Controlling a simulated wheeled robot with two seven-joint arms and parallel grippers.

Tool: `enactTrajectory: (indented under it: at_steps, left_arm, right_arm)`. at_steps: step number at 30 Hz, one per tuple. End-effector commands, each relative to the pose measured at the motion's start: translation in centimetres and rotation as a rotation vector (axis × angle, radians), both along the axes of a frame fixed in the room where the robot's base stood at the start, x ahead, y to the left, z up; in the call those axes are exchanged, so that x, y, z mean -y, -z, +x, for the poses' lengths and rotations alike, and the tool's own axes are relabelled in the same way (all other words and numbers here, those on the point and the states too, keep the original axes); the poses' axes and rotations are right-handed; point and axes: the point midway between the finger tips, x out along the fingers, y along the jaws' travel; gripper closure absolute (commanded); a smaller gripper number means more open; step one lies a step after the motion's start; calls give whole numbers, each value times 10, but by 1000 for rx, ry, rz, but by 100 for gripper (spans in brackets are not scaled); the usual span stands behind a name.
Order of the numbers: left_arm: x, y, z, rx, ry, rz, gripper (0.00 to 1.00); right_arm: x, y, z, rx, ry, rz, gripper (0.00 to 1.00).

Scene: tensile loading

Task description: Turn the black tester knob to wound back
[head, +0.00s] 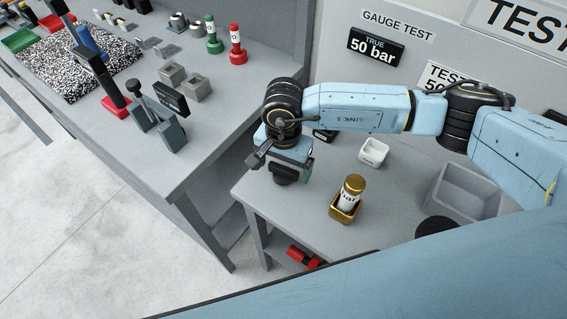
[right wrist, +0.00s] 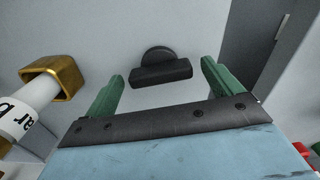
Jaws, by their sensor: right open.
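The black knob (right wrist: 160,72) shows in the right wrist view as a bar on a round black base, set on a pale grey surface. My right gripper (right wrist: 163,82) is open, with one green finger on each side of the knob and a visible gap to both. The knob appears to be free of the fingers. In the head view my right gripper (head: 292,168) points down over the near-left part of the grey test bench (head: 300,215). The dark knob (head: 283,176) shows just below it, partly covered. My left gripper is not in view.
A brass-and-white gauge piece (head: 350,195) stands in a brass holder right of the gripper; the holder (right wrist: 58,72) also shows in the wrist view. A gap separates the left bench (head: 215,130).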

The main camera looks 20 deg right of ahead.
Motion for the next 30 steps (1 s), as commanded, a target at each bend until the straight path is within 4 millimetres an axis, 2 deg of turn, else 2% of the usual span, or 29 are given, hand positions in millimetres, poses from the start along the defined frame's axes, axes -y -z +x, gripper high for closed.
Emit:
enactTrajectory:
  at_steps: [2, 12, 23, 30]
  left_arm:
    - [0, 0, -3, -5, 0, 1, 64]
    - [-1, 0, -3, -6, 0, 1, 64]
    - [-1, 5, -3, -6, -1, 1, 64]
    - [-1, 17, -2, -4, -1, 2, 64]
  right_arm:
    - [0, 0, 0, 0, 0, 0, 9]
    - [0, 0, 0, 0, 0, 0, 54]
    - [0, 0, 0, 0, 58, 0, 54]
    - [0, 1, 0, 0, 217, 0, 54]
